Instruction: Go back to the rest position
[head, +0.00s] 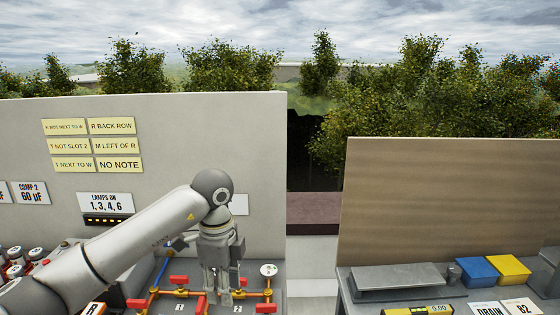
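My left arm comes in from the lower left. My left gripper (222,292) points straight down in front of the grey panel, over the bench with orange pipes (262,293) and red valve handles. Its fingers are close to the pipework near the labels 1 and 2. I cannot tell whether they touch a handle, or whether they are open or shut. My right arm and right gripper are out of view.
Left panel (262,130) carries yellow note cards (111,126) and a lamp label (105,203). A gap separates it from the right bench, which holds a grey block (397,277), blue box (477,270), yellow box (509,269) and meter (418,310). A brown panel (440,200) stands behind.

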